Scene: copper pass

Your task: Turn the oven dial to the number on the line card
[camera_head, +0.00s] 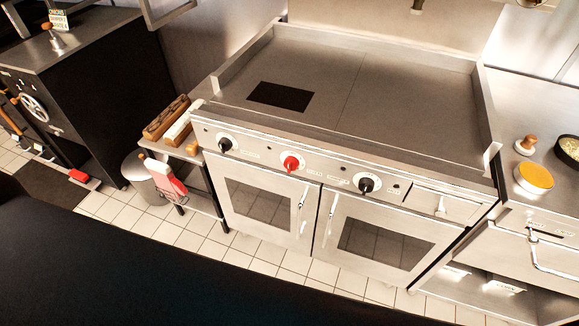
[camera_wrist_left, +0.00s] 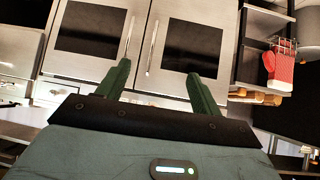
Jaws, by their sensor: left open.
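The range has two oven doors and a front panel (camera_head: 327,174) with three dials. A black dial (camera_head: 225,145) is at the left, a red dial (camera_head: 291,163) in the middle and a black dial (camera_head: 366,185) at the right. Their settings are too small to read. A small green and white card (camera_head: 58,19) stands at the far upper left; I cannot read a number on it. In the left wrist view my left gripper (camera_wrist_left: 159,75) is open and empty, with the oven doors (camera_wrist_left: 90,30) beyond its fingers. No dial shows clearly there. My right gripper is not in view.
A flat griddle (camera_head: 400,100) tops the range. A side rack with wooden-handled items (camera_head: 168,118) and a red mitt (camera_head: 165,180) stands left. A black cabinet with a handwheel (camera_head: 33,108) is farther left. An orange-topped container (camera_head: 535,178) sits on the right counter.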

